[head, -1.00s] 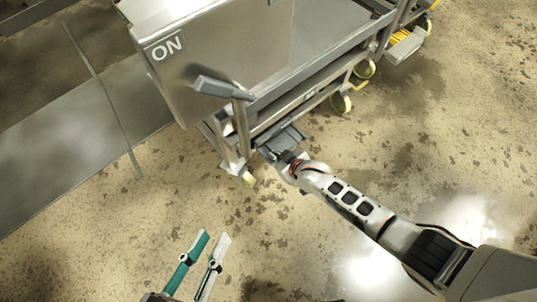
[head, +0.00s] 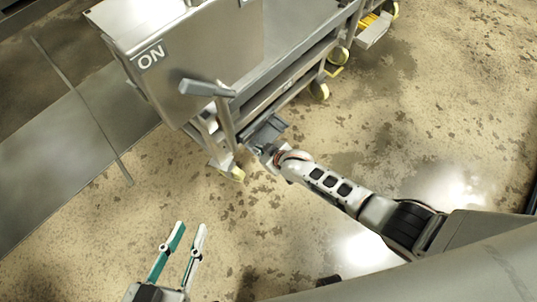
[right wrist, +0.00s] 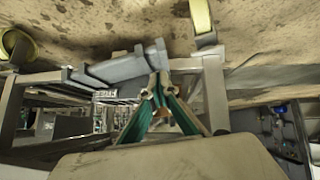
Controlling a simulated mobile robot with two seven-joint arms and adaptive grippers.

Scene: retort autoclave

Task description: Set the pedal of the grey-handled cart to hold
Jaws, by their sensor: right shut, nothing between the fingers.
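The grey-handled cart (head: 215,58) stands at upper middle in the head view, its grey handle (head: 205,88) sticking out at the near end. Its grey pedal (head: 268,130) is low on the frame, above the floor. In the right wrist view the pedal (right wrist: 115,68) is a grey plate just beyond my fingertips. My right gripper (right wrist: 157,82) is shut and empty, its tips at or very near the pedal's edge; I cannot tell whether they touch. In the head view my right gripper (head: 262,152) partly hides the pedal. My left gripper (head: 191,226) is open and empty above the floor.
Another grey pedal with yellow parts (head: 373,30) is farther back. The stained floor (head: 440,110) is clear to the right.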

